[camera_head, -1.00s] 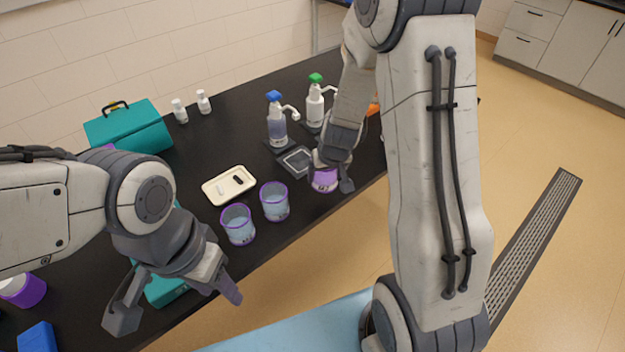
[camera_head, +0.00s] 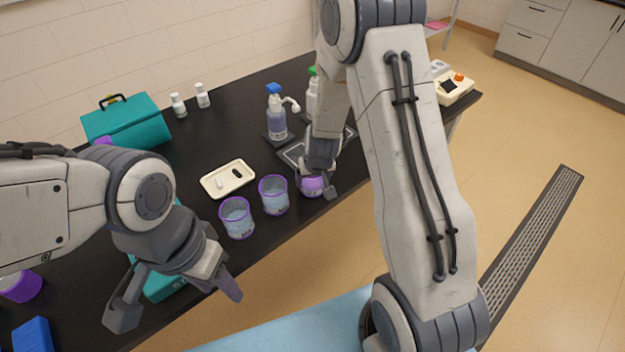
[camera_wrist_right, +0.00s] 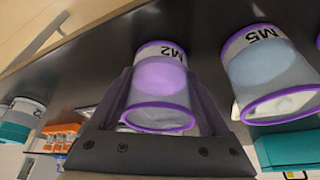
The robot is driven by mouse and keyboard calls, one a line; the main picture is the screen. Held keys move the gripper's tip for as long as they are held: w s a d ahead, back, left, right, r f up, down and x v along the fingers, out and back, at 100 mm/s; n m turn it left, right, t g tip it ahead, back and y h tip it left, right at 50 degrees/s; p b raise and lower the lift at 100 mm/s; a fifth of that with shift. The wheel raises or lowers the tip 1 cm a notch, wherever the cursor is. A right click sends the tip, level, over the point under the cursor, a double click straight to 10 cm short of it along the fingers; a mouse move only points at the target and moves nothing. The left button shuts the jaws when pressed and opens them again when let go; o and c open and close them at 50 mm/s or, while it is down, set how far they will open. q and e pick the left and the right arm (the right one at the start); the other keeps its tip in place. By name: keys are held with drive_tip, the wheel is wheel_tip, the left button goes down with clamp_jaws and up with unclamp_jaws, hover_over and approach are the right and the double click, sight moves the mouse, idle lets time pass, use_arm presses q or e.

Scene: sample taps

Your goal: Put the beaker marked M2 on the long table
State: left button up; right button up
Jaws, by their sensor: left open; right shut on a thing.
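The beaker marked M2 (camera_wrist_right: 160,85) is clear with a purple rim and a pale purple liquid. It is between the fingers of my right gripper (camera_wrist_right: 165,105), which is shut on it. In the head view this beaker (camera_head: 311,187) is partly hidden by the gripper and is at the near edge of the long black table (camera_head: 215,135). I cannot tell whether its base touches the top. My left gripper (camera_head: 177,300) is open and empty over the near left part of the table.
A beaker marked M5 (camera_wrist_right: 268,70) stands close beside M2. Two purple-rimmed beakers with bluish liquid (camera_head: 273,196) (camera_head: 237,218) stand to its left in the head view. A cream tray (camera_head: 228,179), pump bottles (camera_head: 277,115) and a teal case (camera_head: 125,122) are further back.

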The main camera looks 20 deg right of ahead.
drive_tip(key=shift+f, duration=0.2)
drive_tip(key=o, duration=1.3)
drive_tip(key=shift+r, duration=0.1)
drive_tip(key=shift+r, duration=0.1)
